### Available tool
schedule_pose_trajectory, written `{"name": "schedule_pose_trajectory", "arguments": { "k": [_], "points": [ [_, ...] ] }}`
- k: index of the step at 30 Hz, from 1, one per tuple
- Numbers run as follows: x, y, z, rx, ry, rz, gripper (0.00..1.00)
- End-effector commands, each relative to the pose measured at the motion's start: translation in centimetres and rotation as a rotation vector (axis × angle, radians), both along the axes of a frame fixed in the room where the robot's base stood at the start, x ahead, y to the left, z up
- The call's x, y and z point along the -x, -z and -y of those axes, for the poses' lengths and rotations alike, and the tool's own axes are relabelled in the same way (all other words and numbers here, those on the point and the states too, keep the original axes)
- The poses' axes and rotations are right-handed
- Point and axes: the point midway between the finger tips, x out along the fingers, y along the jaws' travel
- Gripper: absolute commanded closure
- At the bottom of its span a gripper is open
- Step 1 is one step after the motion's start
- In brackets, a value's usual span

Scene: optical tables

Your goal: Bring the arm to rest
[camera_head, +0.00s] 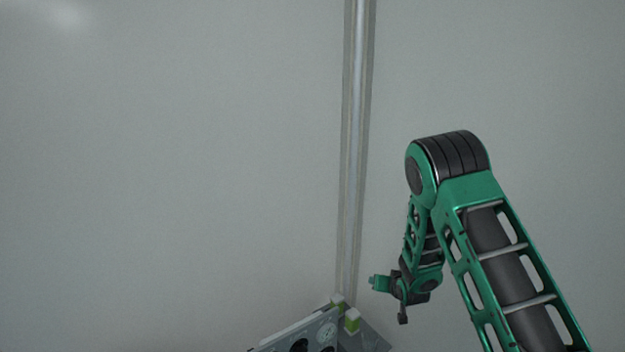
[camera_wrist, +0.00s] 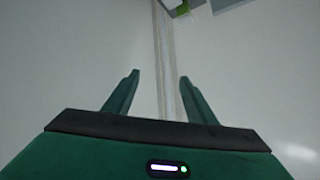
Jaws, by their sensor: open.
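My green and black arm (camera_head: 490,250) reaches in from the lower right of the head view and bends down at its elbow. My gripper shows small at the arm's end in the head view, left of the forearm. In the wrist view my gripper (camera_wrist: 159,78) has its two green fingers spread apart. Nothing is between them, only the pale surface and a strip beyond. No object is held.
A grey structure (camera_head: 316,330) with green and white corner parts stands at the bottom of the head view, below and left of the gripper. A pale strip (camera_head: 354,130) runs down the plain grey background. The left side looks clear.

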Motion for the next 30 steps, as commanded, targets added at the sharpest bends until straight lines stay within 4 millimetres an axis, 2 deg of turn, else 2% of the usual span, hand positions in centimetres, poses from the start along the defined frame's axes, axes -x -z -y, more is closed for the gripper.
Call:
{"name": "schedule_pose_trajectory", "arguments": {
  "k": [1,8,14,21,26,30],
  "points": [
    [0.5,-1.8,1.5,0.008,0.022,-0.021,0.49],
    [4.9,-7.7,7.7,0.056,0.105,-0.159,0.49],
    [10.7,-12.3,12.4,0.074,0.172,-0.287,0.49],
    [19.5,-17.2,16.7,0.072,0.245,-0.443,0.49],
    [26.2,-19.9,18.5,0.053,0.285,-0.546,0.49],
    [32.4,-21.8,19.3,0.028,0.314,-0.636,0.49]
  ]
}}
